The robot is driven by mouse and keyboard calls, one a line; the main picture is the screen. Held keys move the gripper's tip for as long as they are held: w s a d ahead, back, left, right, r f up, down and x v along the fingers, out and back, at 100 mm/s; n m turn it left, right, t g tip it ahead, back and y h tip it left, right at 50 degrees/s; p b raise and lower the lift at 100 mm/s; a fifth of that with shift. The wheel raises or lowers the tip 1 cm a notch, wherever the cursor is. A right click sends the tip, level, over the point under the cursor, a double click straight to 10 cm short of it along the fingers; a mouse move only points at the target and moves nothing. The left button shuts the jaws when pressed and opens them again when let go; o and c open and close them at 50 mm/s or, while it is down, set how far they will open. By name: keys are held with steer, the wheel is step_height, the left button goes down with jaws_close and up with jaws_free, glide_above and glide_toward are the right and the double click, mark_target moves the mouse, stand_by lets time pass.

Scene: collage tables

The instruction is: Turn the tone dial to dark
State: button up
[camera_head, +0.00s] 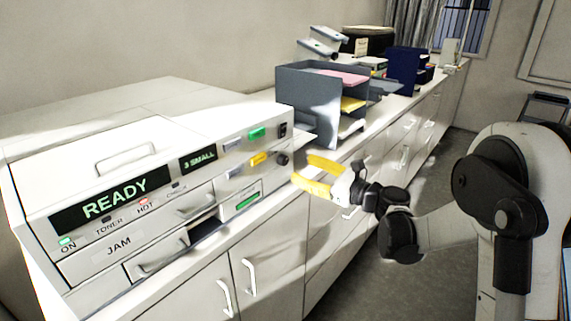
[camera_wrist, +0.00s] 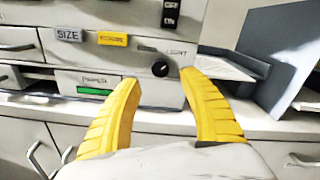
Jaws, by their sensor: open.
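The tone dial is a small round black knob (camera_head: 282,158) at the right end of the white copier's (camera_head: 150,130) front panel. In the wrist view the dial (camera_wrist: 160,69) lies between and beyond my fingertips, with the word "LIGHT" printed above it. Any "dark" label cannot be made out. My gripper (camera_head: 308,172) has yellow fingers and is open and empty. It is just right of the dial in the head view, facing the panel. In the wrist view its fingers (camera_wrist: 158,76) spread on either side of the dial, without visible contact.
Beside the dial are a yellow button (camera_wrist: 112,39), a grey SIZE button (camera_wrist: 68,34) and a black power switch (camera_wrist: 170,14). A grey paper organiser (camera_head: 300,95) stands right of the copier. Cabinets with handles (camera_head: 250,275) run below the counter. The floor in front is clear.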

mark_target(286, 161)
steer(key=b+x, duration=0.1)
steer(key=x, duration=0.6)
steer(key=shift+w+a+b, duration=0.1)
steer(key=shift+w+b, duration=0.05)
steer(key=shift+b, duration=0.15)
jaws_close()
